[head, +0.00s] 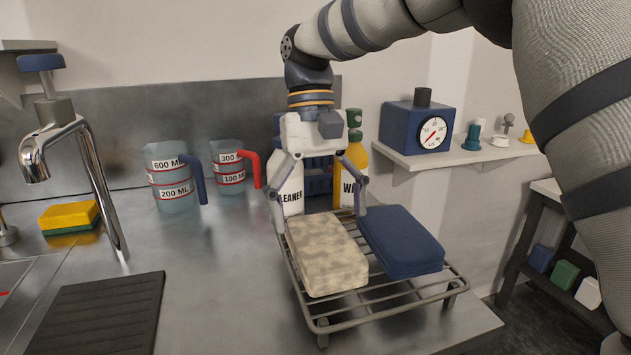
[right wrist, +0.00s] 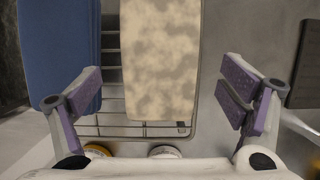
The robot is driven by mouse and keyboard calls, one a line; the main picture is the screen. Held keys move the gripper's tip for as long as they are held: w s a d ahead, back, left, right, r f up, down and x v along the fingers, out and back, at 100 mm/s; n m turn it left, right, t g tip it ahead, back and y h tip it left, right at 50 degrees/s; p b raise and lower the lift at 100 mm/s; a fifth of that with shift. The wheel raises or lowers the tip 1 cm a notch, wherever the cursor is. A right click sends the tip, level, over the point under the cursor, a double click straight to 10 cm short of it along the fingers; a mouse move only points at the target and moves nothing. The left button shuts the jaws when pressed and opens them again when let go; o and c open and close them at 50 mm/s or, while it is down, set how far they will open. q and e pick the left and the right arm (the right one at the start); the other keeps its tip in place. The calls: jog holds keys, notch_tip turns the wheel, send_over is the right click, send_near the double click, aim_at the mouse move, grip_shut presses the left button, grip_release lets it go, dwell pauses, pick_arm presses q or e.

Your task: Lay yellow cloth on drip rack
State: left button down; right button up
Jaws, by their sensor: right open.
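A pale yellowish, mottled folded cloth (head: 328,258) lies flat on the wire drip rack (head: 400,305), on its left part. It also shows between my fingers in the right wrist view (right wrist: 160,60). My right gripper (head: 320,213) is open above the back end of this cloth, with one finger to each side. In the right wrist view, gaps show between both fingers (right wrist: 160,95) and the cloth. A dark blue folded cloth (head: 402,242) lies beside it on the rack, close to one finger. My left gripper is not in view.
Behind the rack stand a white cleaner bottle (head: 291,190) and a yellow bottle (head: 352,172). Measuring jugs (head: 172,180), a tap (head: 75,140), a yellow-green sponge (head: 70,216) and a dark ribbed mat (head: 105,312) are to the left. The counter between mat and rack is clear.

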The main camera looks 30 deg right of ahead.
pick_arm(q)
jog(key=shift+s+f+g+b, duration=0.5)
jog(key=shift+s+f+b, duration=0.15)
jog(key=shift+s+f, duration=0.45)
pick_arm(e)
jog(key=v, duration=0.8)
jog(key=shift+w+r, duration=0.15)
jog(key=shift+w, duration=0.05)
